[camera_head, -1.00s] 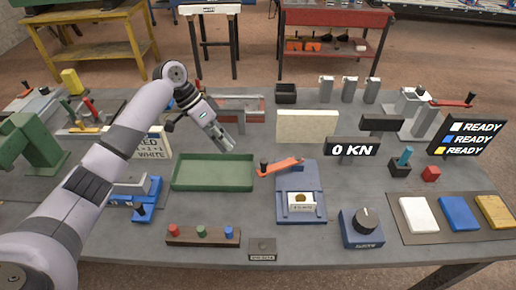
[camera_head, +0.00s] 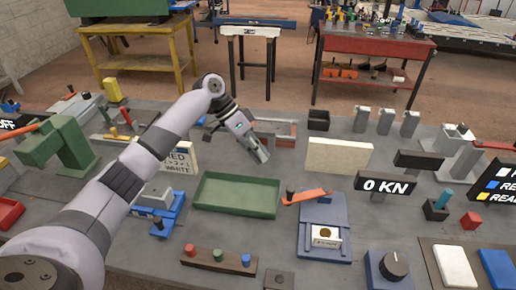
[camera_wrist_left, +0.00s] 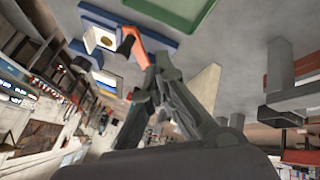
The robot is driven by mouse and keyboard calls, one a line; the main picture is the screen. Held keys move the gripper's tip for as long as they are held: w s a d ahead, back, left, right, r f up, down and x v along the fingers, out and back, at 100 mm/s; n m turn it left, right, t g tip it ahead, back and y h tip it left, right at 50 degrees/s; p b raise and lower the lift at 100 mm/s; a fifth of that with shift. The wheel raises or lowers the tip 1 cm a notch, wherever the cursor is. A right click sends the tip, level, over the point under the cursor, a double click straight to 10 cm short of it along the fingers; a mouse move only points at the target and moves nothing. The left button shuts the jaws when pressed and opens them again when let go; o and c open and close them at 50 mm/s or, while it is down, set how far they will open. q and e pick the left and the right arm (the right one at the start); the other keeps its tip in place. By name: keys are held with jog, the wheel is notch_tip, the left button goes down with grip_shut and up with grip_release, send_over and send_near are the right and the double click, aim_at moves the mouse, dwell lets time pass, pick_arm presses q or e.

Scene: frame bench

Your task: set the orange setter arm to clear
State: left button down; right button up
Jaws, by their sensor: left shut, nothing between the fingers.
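The orange setter arm (camera_head: 307,196) lies over the back edge of a blue fixture (camera_head: 322,212). Its black knob (camera_head: 291,191) is at the left end. A white block with a round opening (camera_head: 326,237) sits in the fixture's front part. My left gripper (camera_head: 262,156) is shut and empty, in the air behind the green tray (camera_head: 237,194) and up-left of the setter arm, apart from it. In the left wrist view, the orange arm (camera_wrist_left: 138,46) shows beyond the shut fingertips (camera_wrist_left: 157,75). My right gripper is not in view.
A cream panel (camera_head: 338,156) stands behind the setter arm, and a "0 KN" display (camera_head: 386,186) stands to its right. A black dial on a blue box (camera_head: 392,268) and a strip with coloured buttons (camera_head: 217,259) are nearer the front.

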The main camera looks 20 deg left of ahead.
pick_arm(q)
jog(key=d+f+p, duration=0.1)
jog(key=d, duration=0.1)
jog(key=s+d+f+p, duration=0.1)
jog(key=d+f, duration=0.1)
jog(key=s+d+f+p, duration=0.1)
jog(key=d, duration=0.1)
jog(key=shift+d+f+p, duration=0.25)
jog(key=shift+d+p, duration=0.1)
jog(key=shift+d, duration=0.05)
jog(key=shift+f, duration=0.1)
jog(key=shift+w+d, duration=0.1)
jog(key=shift+d, duration=0.05)
